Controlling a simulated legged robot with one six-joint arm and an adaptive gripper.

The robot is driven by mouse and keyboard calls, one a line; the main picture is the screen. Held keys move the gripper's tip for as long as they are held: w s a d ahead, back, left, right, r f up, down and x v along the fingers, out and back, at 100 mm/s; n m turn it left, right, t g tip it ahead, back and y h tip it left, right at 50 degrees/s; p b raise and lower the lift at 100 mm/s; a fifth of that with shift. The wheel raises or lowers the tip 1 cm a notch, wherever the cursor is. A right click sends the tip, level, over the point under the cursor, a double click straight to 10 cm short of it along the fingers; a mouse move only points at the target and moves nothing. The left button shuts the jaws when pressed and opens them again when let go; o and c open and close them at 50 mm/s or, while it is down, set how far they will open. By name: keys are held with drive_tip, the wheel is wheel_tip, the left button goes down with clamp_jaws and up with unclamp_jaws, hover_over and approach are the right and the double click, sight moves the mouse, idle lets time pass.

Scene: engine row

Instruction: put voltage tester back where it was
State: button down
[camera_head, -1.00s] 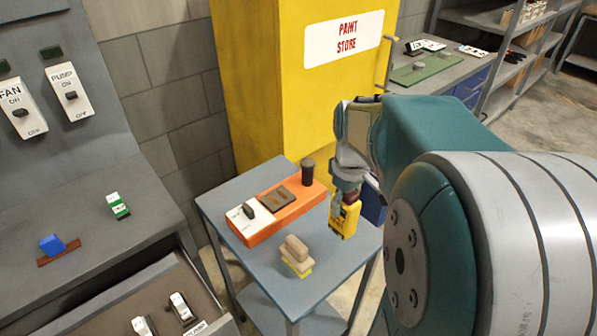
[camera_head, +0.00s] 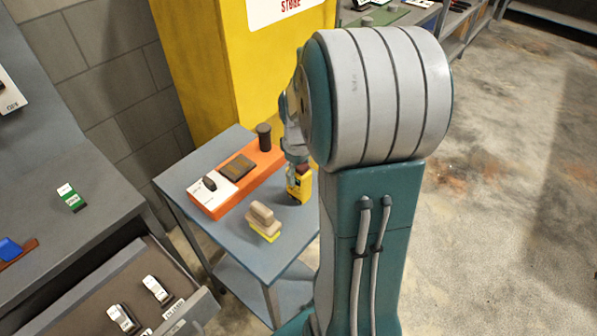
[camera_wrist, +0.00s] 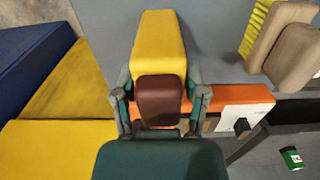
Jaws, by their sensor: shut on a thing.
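The voltage tester is a yellow block with a dark red end (camera_head: 299,186). My gripper (camera_head: 297,160) is shut on it, near the right side of the small grey table (camera_head: 185,178) in the head view. In the wrist view the tester (camera_wrist: 160,45) lies between my two fingers (camera_wrist: 160,95), which grip its dark red end. The yellow part sticks out beyond them. I cannot tell whether its lower end touches the table. My arm hides the table's right edge in the head view.
An orange tray (camera_head: 208,208) with a white panel, a dark plate and a dark cylinder (camera_head: 264,136) lies on the table. A tan-backed brush (camera_head: 263,217) with yellow bristles sits in front of it. A yellow cabinet (camera_head: 200,70) stands behind. An open drawer (camera_head: 90,300) is front left.

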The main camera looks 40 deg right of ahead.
drive_tip(key=shift+c, duration=0.6)
unclamp_jaws()
drive_tip(key=shift+f, duration=0.1)
wheel_tip(320, 180, up, 12)
drive_tip(key=shift+a+r, duration=0.15)
drive_tip(key=shift+r, duration=0.05)
drive_tip(key=s+a+r+m+t, duration=0.1)
drive_tip(key=s+a+t, duration=0.1)
drive_tip(key=s+a, duration=0.4)
drive_tip(key=s+a+r+m+t, duration=0.1)
drive_tip(key=s+a, duration=0.4)
drive_tip(key=a, duration=0.8)
drive_tip(key=r+t, duration=0.1)
drive_tip(key=t, duration=0.1)
drive_tip(key=shift+s+t, duration=0.3)
drive_tip(key=shift+s, duration=0.05)
